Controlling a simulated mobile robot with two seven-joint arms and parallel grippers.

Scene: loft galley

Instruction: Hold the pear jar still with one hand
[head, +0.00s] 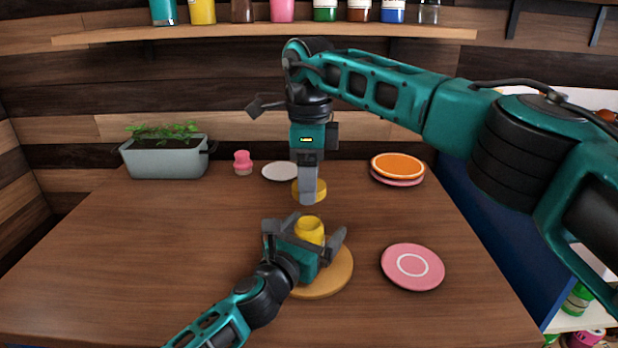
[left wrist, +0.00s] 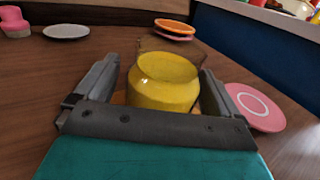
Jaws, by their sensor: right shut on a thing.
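The pear jar (head: 310,230) is a clear jar with yellow contents, standing upright on a round wooden board (head: 340,277). It also shows in the left wrist view (left wrist: 165,83), with its top uncovered. My left gripper (head: 318,226) is around the jar, one finger on each side. The fingers look open, with a gap between jar and finger at the left. My right gripper (head: 308,197) is shut on a yellow round lid (head: 320,190), just behind the jar in the head view. The fingers hide part of the lid.
A pink plate (head: 413,267) lies right of the board. Orange and pink plates (head: 398,167) are stacked at the back right. A white plate (head: 280,171), a pink object (head: 243,162) and a planter (head: 166,157) stand at the back. The table's left side is clear.

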